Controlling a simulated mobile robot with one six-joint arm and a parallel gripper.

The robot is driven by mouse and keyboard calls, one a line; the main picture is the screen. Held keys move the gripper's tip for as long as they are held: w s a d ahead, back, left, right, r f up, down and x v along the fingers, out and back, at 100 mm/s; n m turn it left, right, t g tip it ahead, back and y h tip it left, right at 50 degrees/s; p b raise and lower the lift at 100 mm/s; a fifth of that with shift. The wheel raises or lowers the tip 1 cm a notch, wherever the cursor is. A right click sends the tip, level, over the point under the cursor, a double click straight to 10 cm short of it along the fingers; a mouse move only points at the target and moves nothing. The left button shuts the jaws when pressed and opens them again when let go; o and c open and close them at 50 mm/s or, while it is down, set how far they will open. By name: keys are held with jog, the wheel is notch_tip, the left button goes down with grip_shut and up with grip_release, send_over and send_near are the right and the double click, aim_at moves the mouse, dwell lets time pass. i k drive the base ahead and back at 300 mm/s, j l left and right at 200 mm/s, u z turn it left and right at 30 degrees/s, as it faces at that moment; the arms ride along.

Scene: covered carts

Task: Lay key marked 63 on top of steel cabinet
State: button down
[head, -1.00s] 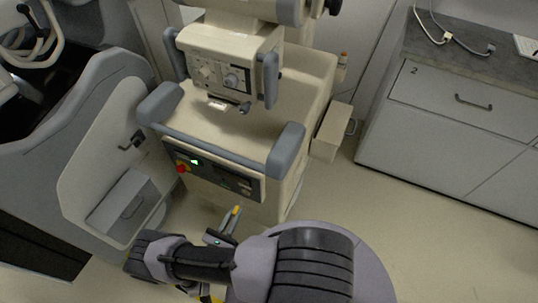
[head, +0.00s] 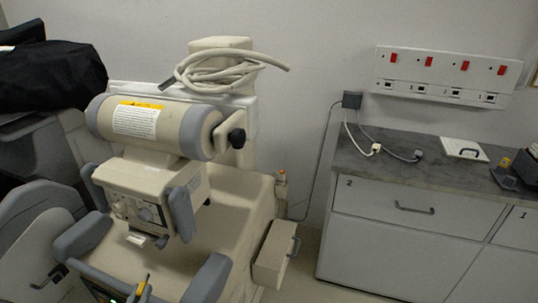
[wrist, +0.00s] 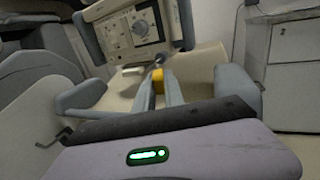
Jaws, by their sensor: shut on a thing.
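My gripper (head: 142,292) is at the bottom edge of the head view, in front of the cream machine. It is shut on a small yellow thing (wrist: 157,76), which shows between the two grey fingers in the wrist view. It may be the key or its tag; no number can be read on it. A grey cabinet (head: 400,240) with drawers marked 2 and 1 stands at the right against the wall, well away from my gripper. Its top (head: 360,160) is a dark mottled slab. I cannot tell whether it is the steel cabinet.
The cream machine (head: 235,205) with grey handles fills the left and middle. A box with a handle (head: 272,255) juts from its right side. Cables, a white pad (head: 464,149) and a dark device with yellow (head: 508,172) lie on the cabinet top, with bare room between.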

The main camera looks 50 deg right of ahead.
aim_at(438, 174)
jog(key=k+l, duration=0.2)
jog(key=l, duration=0.25)
jog(key=k+l+u, duration=0.1)
jog(key=l, duration=0.3)
jog(key=k+l, duration=0.3)
jog(key=l, duration=0.15)
jog(key=k+l+u, duration=0.1)
jog(key=l, duration=0.3)
jog(key=k+l, duration=0.3)
jog(key=k+l+u, duration=0.1)
jog(key=k+l, duration=0.15)
jog(key=l, duration=0.25)
